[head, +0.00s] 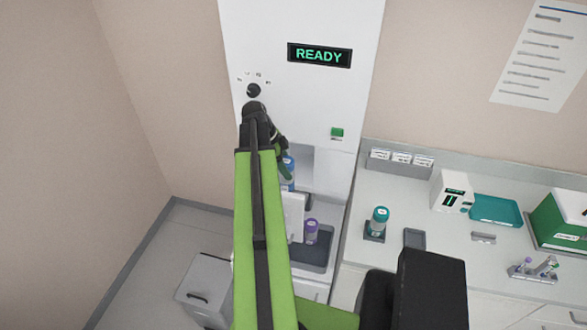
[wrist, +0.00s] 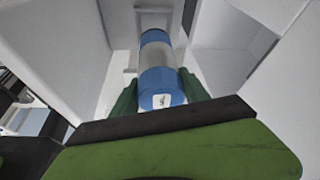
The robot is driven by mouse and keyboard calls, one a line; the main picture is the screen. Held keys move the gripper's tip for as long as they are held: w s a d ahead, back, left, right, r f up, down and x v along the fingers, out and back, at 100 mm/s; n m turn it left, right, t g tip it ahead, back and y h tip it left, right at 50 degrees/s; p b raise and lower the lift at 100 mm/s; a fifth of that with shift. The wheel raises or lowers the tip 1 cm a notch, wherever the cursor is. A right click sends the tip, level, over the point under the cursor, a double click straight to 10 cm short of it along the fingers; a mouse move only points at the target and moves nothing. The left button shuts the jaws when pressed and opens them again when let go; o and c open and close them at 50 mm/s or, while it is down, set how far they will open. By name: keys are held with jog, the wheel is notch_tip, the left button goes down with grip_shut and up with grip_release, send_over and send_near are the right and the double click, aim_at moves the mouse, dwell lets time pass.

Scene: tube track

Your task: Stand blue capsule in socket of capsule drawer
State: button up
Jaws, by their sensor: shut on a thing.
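The blue capsule (wrist: 158,85) has blue ends and a clear grey middle, with a white label on its near end. My gripper (wrist: 160,98) is shut on it, a green finger on each side. In the head view the capsule (head: 288,180) shows partly behind my arm, and my gripper (head: 284,163) is at the recess of the tall white station. In the wrist view the capsule's far end is close to white and grey recess parts; contact cannot be told. I cannot make out the capsule drawer or its socket for certain.
The white station (head: 270,25) reads READY. A purple-capped capsule (head: 311,232) stands by a dark tray (head: 312,256) below the recess, beside a white panel (head: 293,214). A teal-capped capsule (head: 379,217) stands on the right counter. A grey cabinet (head: 205,285) stands low left.

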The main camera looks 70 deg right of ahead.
jog(key=shift+d+f, duration=0.1)
jog(key=shift+f, duration=0.2)
notch_tip(320, 180, down, 4)
jog(key=b, duration=0.4)
jog(key=shift+s+r, duration=0.1)
jog(key=shift+s, duration=0.05)
jog(key=shift+f+b, duration=0.35)
jog(key=shift+b, duration=0.1)
jog(key=shift+f+b, duration=0.35)
jog(key=shift+f+b, duration=0.4)
jog(key=shift+f, duration=0.15)
jog(key=shift+f+b, duration=0.95)
jog(key=shift+b, duration=0.15)
jog(key=o, duration=1.6)
